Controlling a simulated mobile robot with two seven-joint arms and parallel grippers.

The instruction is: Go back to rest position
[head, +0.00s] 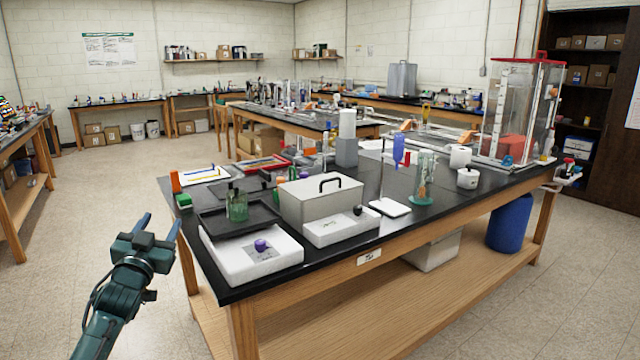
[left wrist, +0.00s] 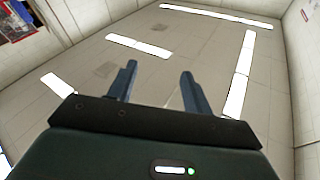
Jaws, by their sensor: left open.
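My left gripper (head: 160,224) is open and empty at the left of the head view. It is over the floor, beside the left front corner of the black-topped lab bench (head: 232,290) and apart from it. In the left wrist view its two fingers (left wrist: 158,82) stand apart with nothing between them, and they point toward the ceiling (left wrist: 195,60) with its light panels. My right gripper is in neither view.
Near the bench's left edge stand a white block with a purple knob (head: 250,262), a black tray (head: 262,215) with a green glass vessel (head: 237,206), and a grey lidded box (head: 320,203). The floor (head: 90,215) to the left is clear.

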